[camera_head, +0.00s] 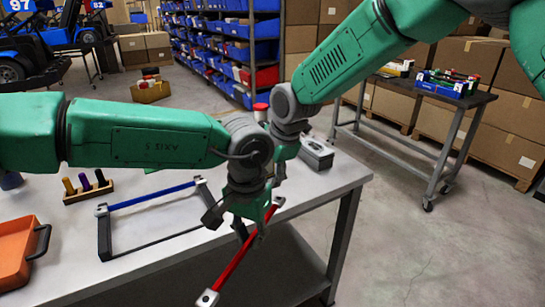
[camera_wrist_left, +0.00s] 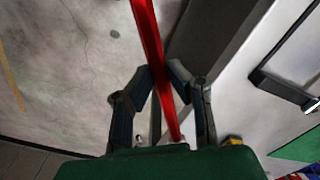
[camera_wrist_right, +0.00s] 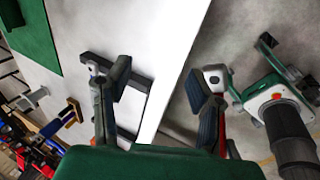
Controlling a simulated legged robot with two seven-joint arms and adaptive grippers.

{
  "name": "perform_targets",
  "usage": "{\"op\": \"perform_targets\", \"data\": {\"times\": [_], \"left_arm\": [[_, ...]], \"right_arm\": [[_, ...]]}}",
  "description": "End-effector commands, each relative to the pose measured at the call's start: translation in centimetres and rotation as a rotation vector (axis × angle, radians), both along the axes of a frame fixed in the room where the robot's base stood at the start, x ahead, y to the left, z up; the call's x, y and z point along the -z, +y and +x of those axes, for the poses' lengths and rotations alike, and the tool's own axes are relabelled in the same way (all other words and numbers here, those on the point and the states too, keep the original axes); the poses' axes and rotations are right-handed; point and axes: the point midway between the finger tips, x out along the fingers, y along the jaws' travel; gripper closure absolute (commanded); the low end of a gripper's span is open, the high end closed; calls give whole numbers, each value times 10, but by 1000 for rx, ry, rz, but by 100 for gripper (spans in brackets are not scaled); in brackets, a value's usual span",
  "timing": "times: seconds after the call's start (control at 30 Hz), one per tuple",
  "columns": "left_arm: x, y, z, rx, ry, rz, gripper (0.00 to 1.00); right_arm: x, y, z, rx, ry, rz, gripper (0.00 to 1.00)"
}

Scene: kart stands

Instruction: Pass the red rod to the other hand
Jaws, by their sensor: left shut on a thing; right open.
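The red rod (camera_head: 237,262) has grey ends and slants down in front of the table's front edge. My left gripper (camera_head: 250,232) is shut on it nearer its upper end. In the left wrist view the rod (camera_wrist_left: 150,40) runs between the fingers (camera_wrist_left: 160,75). My right gripper (camera_head: 279,178) is behind and above the left one, partly hidden by my left arm. In the right wrist view its fingers (camera_wrist_right: 160,75) are apart with nothing held between them. A grey rod end (camera_wrist_right: 214,77) shows beside its right-hand finger, which hides part of the rod.
The white table (camera_head: 335,178) holds a blue-barred black frame (camera_head: 150,197), an orange case (camera_head: 18,252), a wooden block with pegs (camera_head: 88,190) and a grey box (camera_head: 317,155). A cart (camera_head: 430,90) stands at the right. The floor in front of the table is clear.

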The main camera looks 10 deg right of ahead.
Motion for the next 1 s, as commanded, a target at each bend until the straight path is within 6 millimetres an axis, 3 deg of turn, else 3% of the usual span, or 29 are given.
{"op": "perform_targets", "data": {"times": [0.3, 0.5, 0.67, 1.0], "left_arm": [[0, 0, 0, 0, 0, 0, 100], [0, 0, 0, 0, 0, 0, 100], [0, 0, 0, 0, 0, 0, 100], [0, 0, 0, 0, 0, 0, 100]], "right_arm": [[-58, 10, -47, -449, 218, -208, 52], [-72, 7, -59, -552, 276, -255, 52], [-59, 6, -61, -564, 285, -260, 52], [4, 7, -61, -561, 285, -259, 52]]}}
